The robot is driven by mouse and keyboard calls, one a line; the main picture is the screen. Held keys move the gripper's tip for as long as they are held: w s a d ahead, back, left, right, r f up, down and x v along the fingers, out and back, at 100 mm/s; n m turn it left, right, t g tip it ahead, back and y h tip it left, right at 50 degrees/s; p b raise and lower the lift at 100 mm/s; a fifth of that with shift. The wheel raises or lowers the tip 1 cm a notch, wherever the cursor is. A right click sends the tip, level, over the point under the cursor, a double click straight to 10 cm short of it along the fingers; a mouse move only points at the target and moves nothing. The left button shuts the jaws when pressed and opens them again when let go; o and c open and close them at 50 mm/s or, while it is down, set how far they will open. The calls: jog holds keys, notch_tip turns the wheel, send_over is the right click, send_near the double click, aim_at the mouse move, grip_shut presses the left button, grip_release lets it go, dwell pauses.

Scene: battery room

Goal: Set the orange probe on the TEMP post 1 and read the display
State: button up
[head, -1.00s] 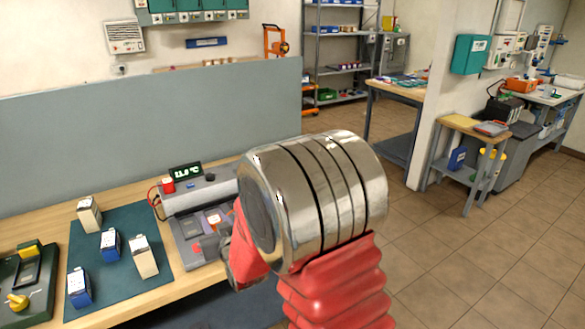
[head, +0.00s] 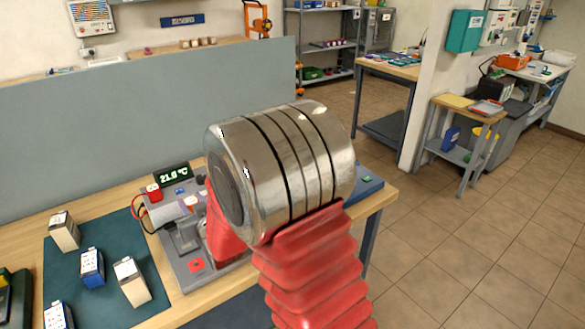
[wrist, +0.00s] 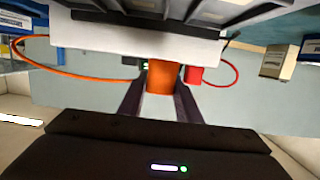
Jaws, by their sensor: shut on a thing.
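My gripper (wrist: 162,88) is shut on the orange probe (wrist: 163,78) in the wrist view, one dark finger on each side. The probe's tip is hidden, and I cannot tell whether it touches a post. An orange cable (wrist: 85,77) loops off to the left. In the head view my arm covers most of the gripper, over the grey test station (head: 229,268). The station's display (head: 173,174) is lit green and seems to read 21.0 °C. TEMP post 1 cannot be made out.
A red plug (wrist: 195,75) with a red cable stands beside the probe. Left of the station, a dark green mat (head: 105,313) holds several white and blue blocks. A grey panel (head: 80,135) rises behind the bench. Tiled floor lies open at right.

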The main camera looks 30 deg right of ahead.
jog(key=shift+w+d, duration=0.1)
jog(key=shift+w, duration=0.1)
jog(key=shift+d, duration=0.2)
